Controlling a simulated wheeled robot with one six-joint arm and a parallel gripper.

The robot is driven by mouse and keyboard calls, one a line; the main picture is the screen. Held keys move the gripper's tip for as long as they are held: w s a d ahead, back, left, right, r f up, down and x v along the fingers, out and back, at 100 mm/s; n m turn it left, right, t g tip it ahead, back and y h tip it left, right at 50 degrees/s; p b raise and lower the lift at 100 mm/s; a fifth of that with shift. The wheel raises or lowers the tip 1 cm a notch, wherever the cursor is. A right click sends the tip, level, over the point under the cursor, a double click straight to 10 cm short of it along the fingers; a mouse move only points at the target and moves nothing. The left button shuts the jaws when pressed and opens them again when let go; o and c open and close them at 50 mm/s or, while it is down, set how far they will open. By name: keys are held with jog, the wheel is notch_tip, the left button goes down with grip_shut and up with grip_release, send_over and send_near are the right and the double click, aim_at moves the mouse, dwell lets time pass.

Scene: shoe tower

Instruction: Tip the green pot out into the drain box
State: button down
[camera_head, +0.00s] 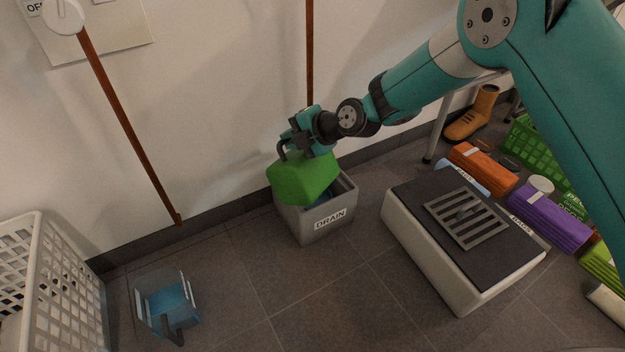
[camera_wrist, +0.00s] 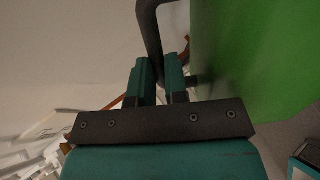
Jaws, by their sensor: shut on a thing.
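The green pot (camera_head: 302,178) hangs tilted in my gripper (camera_head: 298,143), over the grey drain box (camera_head: 322,221) marked DRAIN. The pot covers the back left part of the box's opening. Some blue shows inside the box, but I cannot tell what it is. In the wrist view my gripper (camera_wrist: 160,80) is shut on the pot's dark handle (camera_wrist: 151,40), and the pot's green side (camera_wrist: 255,65) fills the right. The pot's mouth and contents are hidden.
A clear blue container (camera_head: 168,303) with a dark handle stands on the floor at lower left, beside a white basket (camera_head: 55,285). A pale box with a dark top and grate (camera_head: 466,217) stands right of the drain box. Rolled mats (camera_head: 548,217) and a boot (camera_head: 473,115) are farther right.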

jog(key=shift+w+d+r, duration=0.1)
jog(key=shift+w, duration=0.05)
jog(key=shift+w+d, duration=0.1)
jog(key=shift+w, duration=0.15)
jog(key=shift+w+d+r+m+g, duration=0.2)
jog(key=shift+w+d+m+g, duration=0.2)
jog(key=shift+w, duration=0.2)
jog(key=shift+w+d+r+y, duration=0.1)
jog(key=shift+w+y, duration=0.15)
jog(key=shift+y, duration=0.05)
jog(key=shift+w+d+g, duration=0.2)
jog(key=shift+w+g, duration=0.1)
jog(key=shift+w, duration=0.1)
jog(key=shift+w+d+m, duration=0.1)
jog(key=shift+w+m, duration=0.1)
jog(key=shift+m, duration=0.1)
jog(key=shift+r, duration=0.1)
dwell(0.5)
